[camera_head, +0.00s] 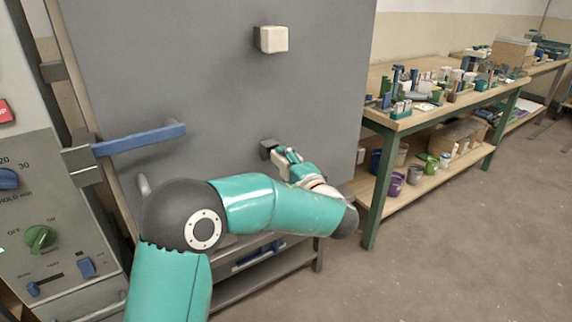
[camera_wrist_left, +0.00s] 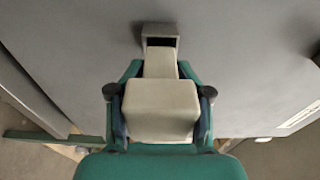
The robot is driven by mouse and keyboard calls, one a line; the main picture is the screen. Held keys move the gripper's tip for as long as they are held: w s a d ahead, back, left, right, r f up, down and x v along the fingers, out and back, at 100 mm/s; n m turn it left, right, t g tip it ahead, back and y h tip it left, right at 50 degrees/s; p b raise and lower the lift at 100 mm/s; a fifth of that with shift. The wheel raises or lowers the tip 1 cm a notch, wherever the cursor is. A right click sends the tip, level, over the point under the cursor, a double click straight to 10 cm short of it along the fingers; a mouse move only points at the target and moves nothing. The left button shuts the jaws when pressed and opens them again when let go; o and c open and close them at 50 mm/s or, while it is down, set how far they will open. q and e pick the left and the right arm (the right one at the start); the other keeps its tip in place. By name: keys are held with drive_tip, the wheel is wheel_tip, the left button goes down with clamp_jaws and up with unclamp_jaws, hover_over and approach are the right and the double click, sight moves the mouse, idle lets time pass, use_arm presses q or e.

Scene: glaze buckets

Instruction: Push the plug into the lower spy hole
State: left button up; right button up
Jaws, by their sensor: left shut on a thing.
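The kiln's grey door (camera_head: 200,70) fills the left of the head view. My left gripper (camera_head: 291,166) is at the door's lower part, shut on a pale plug. In the left wrist view the plug (camera_wrist_left: 160,108) sits between the two fingers of my gripper (camera_wrist_left: 160,112), its narrower end pointing at the door. The lower spy hole (camera_head: 268,148) is a grey square sleeve on the door. In the left wrist view the lower spy hole (camera_wrist_left: 160,30) shows a dark opening just beyond the plug's narrow end. I cannot tell whether the tip is inside. My right gripper is out of view.
Another pale block (camera_head: 272,39) sits higher on the door. A blue door handle (camera_head: 140,139) sticks out at the left, near the control panel (camera_head: 40,220). A workbench (camera_head: 400,122) with many small items stands to the right. The floor in front of it is clear.

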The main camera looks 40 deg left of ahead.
use_arm(q)
drive_tip(key=shift+a, duration=0.15)
idle(0.3)
drive_tip(key=shift+b+x, duration=0.3)
drive_tip(key=shift+x, duration=0.55)
drive_tip(key=shift+a, duration=0.25)
drive_tip(key=shift+w+b+v, duration=0.2)
drive_tip(key=shift+b+v, duration=1.05)
drive_tip(key=shift+v, duration=0.65)
drive_tip(key=shift+b+v, duration=0.4)
drive_tip(key=shift+v, duration=0.65)
drive_tip(key=shift+w+d, duration=0.1)
drive_tip(key=shift+d, duration=0.1)
